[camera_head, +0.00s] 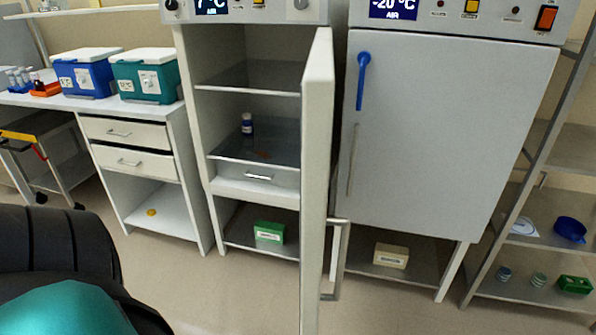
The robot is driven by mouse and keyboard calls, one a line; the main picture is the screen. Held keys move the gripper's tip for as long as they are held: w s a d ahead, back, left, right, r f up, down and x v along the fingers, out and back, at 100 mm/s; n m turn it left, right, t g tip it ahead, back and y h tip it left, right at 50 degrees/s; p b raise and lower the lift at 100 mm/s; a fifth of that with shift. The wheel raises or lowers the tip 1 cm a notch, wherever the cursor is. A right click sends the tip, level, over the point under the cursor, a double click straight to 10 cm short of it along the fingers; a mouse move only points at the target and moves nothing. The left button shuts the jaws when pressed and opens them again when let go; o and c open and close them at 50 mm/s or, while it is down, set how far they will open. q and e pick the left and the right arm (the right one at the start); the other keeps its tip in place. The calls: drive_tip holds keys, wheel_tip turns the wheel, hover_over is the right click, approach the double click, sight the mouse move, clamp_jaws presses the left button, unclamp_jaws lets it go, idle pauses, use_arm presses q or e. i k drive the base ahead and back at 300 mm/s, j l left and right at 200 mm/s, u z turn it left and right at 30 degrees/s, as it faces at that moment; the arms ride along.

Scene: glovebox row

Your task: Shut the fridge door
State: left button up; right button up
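The fridge (183,75) with a 7 °C display (212,6) stands open in the middle of the head view. Its white door (317,150) swings out towards me and shows nearly edge-on. The door's metal bar handle (337,260) is on the right side of the door, low down. Inside, a small dark bottle (247,124) stands on the middle shelf, above a drawer (257,174). A green box (269,231) sits at the bottom. Neither of my grippers is in view.
To the right, a shut -20 °C unit (440,130) has a blue handle (362,80); a beige box (391,255) is below it. Shelving (520,240) stands far right. Left is a drawer cabinet (125,130) with blue (83,78) and teal (145,80) cool boxes. Floor (220,285) before the fridge looks clear.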

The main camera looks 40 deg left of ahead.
sight(318, 83)
drive_tip(key=i+l+u, duration=0.1)
drive_tip(key=u, duration=0.35)
drive_tip(key=i+l+u, duration=0.15)
drive_tip(key=u, duration=0.25)
drive_tip(key=i+l+u, duration=0.1)
drive_tip(key=u, duration=0.35)
drive_tip(key=i+l+u, duration=0.15)
drive_tip(key=l+u, duration=0.2)
drive_tip(key=i+l+u, duration=0.15)
drive_tip(key=l+u, duration=0.2)
